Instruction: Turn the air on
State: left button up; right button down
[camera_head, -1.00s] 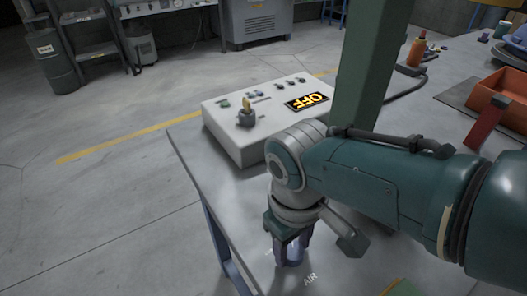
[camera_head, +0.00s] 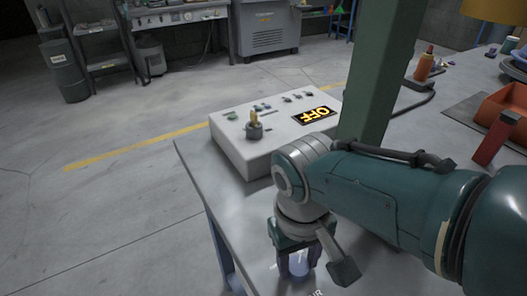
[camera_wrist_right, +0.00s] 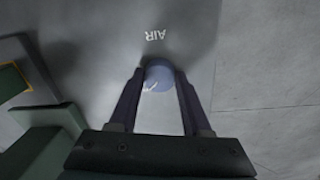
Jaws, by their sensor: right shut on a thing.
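My right gripper (camera_head: 296,268) points down at the near edge of the grey table (camera_head: 195,165). In the right wrist view its two fingers (camera_wrist_right: 158,88) are closed on the sides of a round blue knob (camera_wrist_right: 158,72). The knob also shows between the fingers in the head view (camera_head: 299,270), partly hidden by them. The white word AIR (camera_wrist_right: 155,35) is printed on the table beside the knob. A white control box (camera_head: 240,152) on the table has a display (camera_head: 314,115) reading OFF in yellow, seen upside down. My left gripper is not in view.
A dark green post (camera_head: 378,80) stands behind my right arm. An orange bin (camera_head: 505,105), a red block (camera_head: 493,140) and an orange bottle (camera_head: 425,65) are at the right. Open floor lies left of the table.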

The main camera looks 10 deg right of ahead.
aim_at(295, 267)
jog(key=shift+c, duration=1.8)
grip_release()
notch_tip(295, 267, up, 10)
jog(key=p, duration=0.7)
jog(key=shift+a, duration=0.3)
